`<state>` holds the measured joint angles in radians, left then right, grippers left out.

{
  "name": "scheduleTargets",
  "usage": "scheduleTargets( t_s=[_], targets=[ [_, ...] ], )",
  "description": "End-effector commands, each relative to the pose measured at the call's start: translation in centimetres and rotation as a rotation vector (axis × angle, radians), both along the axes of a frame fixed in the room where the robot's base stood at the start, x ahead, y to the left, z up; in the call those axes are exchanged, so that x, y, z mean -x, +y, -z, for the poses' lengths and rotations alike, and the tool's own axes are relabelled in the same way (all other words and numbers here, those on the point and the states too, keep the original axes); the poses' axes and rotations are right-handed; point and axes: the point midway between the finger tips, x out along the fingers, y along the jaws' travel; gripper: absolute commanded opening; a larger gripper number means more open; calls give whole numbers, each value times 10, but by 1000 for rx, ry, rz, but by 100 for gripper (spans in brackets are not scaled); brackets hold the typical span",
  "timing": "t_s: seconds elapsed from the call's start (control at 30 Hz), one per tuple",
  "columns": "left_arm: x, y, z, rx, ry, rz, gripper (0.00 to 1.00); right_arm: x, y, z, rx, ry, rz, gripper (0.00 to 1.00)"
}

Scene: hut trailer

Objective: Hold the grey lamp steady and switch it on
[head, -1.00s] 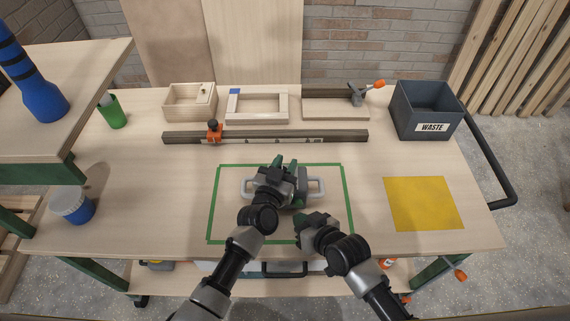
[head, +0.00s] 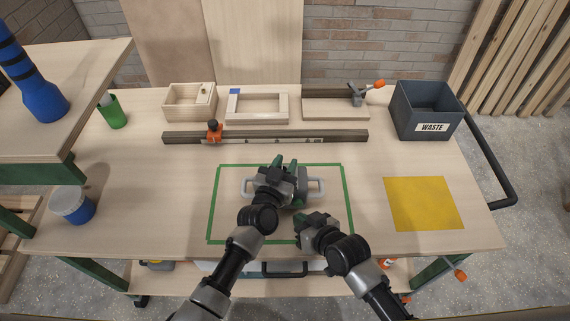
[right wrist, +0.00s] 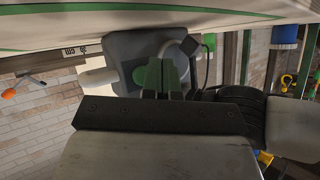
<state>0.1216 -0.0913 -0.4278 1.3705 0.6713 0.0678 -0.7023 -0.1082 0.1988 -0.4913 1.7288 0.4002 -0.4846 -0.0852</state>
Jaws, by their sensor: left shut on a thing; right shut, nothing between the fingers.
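The grey lamp (head: 302,184) lies on the bench inside a green tape rectangle, with a light handle (head: 317,187) at each side. My left gripper (head: 283,164) is over its middle, shut on the lamp, and covers much of its body. My right gripper (head: 300,217) is shut and empty just in front of the lamp's near side. In the right wrist view its green fingertips (right wrist: 162,65) are close together before the grey lamp body (right wrist: 125,45). A green patch on a dark plate (right wrist: 140,74) shows beside the fingertips. I cannot tell whether they touch it.
Behind the lamp is a long rail (head: 280,137) with an orange-and-black clamp (head: 214,131). A wooden box (head: 178,112), a wooden frame (head: 257,119) and a dark waste bin (head: 428,107) stand farther back. A yellow square (head: 423,204) lies clear at right.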

Motion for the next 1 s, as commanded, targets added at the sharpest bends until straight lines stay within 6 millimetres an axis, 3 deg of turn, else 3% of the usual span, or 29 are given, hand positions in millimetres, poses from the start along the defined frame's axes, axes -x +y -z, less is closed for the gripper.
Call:
scheduleTargets(
  t_s=[1.0],
  targets=[
    [0, 0, 0, 0, 0, 0, 0, -9, 0, 0, 0, 0, 0, 0]
  ],
)
